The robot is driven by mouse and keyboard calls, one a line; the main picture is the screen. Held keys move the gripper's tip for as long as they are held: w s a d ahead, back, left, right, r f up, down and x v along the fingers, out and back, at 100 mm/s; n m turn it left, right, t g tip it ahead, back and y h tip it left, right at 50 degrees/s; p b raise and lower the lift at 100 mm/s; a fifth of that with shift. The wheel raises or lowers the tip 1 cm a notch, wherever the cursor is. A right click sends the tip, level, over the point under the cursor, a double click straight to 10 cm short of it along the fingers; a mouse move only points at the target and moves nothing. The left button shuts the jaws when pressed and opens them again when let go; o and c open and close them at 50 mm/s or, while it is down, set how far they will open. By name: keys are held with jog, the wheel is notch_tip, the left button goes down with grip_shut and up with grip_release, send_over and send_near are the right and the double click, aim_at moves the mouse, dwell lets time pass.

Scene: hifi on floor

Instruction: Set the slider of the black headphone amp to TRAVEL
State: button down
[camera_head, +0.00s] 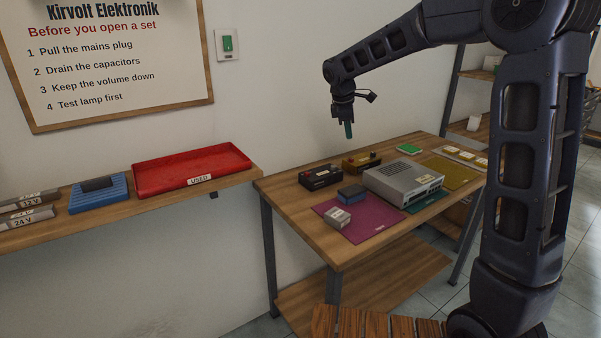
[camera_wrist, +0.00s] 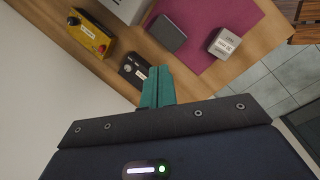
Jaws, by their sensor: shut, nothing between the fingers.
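The black headphone amp (camera_head: 321,177) stands at the back left of the wooden table, against the wall side. A red spot shows on it in the head view. It also shows in the wrist view (camera_wrist: 133,70), partly hidden behind my fingers, with a pale label and a round knob. Its slider and the slider's setting are too small to make out. My gripper (camera_head: 348,131) hangs above the back of the table, fingers pointing down, clear of everything. Its teal fingers (camera_wrist: 157,87) are shut together and empty.
A yellow box (camera_head: 362,161) stands right of the amp. A large grey device (camera_head: 403,180), a blue box (camera_head: 352,193) and a small pale box (camera_head: 338,217) are close by. A magenta mat (camera_head: 366,228) lies in front. A red tray (camera_head: 190,172) is on the wall shelf.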

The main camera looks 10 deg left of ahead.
jog(key=w+a+f+n, duration=0.2)
jog(key=a+f+n, duration=0.3)
jog(key=a, duration=0.8)
jog(key=n+h, duration=0.1)
jog(key=n, duration=0.2)
send_near(307, 175)
jog(key=s+a+r, duration=0.2)
jog(key=s+a, duration=0.2)
jog(key=a, duration=0.1)
jog(key=shift+s+a+t, duration=0.1)
jog(key=shift+a+t, duration=0.1)
jog(key=shift+t, duration=0.1)
jog(key=shift+f, duration=0.1)
jog(key=x, duration=0.9)
jog(key=shift+d, duration=0.1)
jog(key=shift+w+d+f, duration=0.2)
jog(key=shift+w+d, duration=0.35)
jog(key=shift+w+d+f, duration=0.2)
jog(key=shift+w+d, duration=0.8)
